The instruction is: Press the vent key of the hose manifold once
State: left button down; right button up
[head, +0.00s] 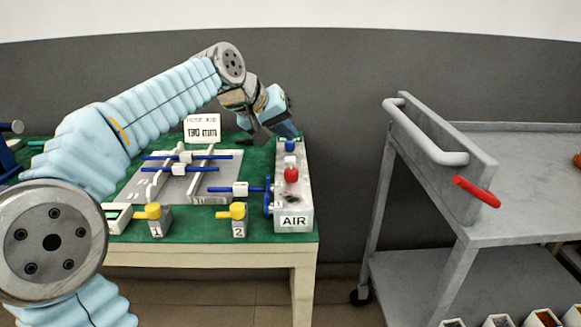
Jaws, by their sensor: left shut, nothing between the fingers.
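The hose manifold (293,212) is a grey block marked AIR at the right end of the green-topped table. On its top are a red knob (291,175), a white piece just behind it and a blue piece (290,146) at the far end. I cannot tell which of these is the vent key. My left gripper (284,129) is shut and empty, pointing down over the manifold's far end, close to the blue piece. I cannot tell whether it touches. My right gripper is out of view.
Yellow-handled valves 1 (155,222) and 2 (238,222) stand at the front edge. A grey cart (470,232) with a red handle stands right, across a floor gap.

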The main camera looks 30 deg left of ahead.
aim_at(287, 160)
pick_arm(q)
jog(key=shift+f+b, duration=0.7)
jog(key=shift+f, duration=0.65)
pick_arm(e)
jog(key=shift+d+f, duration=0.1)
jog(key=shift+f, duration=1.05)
pick_arm(q)
jog(key=shift+f, duration=0.1)
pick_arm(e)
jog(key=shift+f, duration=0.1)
pick_arm(q)
jog(key=shift+f+b, duration=0.3)
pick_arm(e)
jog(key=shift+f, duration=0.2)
pick_arm(q)
jog(key=shift+f+b, duration=0.35)
jog(key=shift+f, duration=0.1)
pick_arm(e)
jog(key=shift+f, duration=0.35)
pick_arm(q)
jog(key=shift+r+p, duration=0.85)
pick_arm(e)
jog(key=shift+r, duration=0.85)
pick_arm(q)
jog(key=shift+r, duration=0.15)
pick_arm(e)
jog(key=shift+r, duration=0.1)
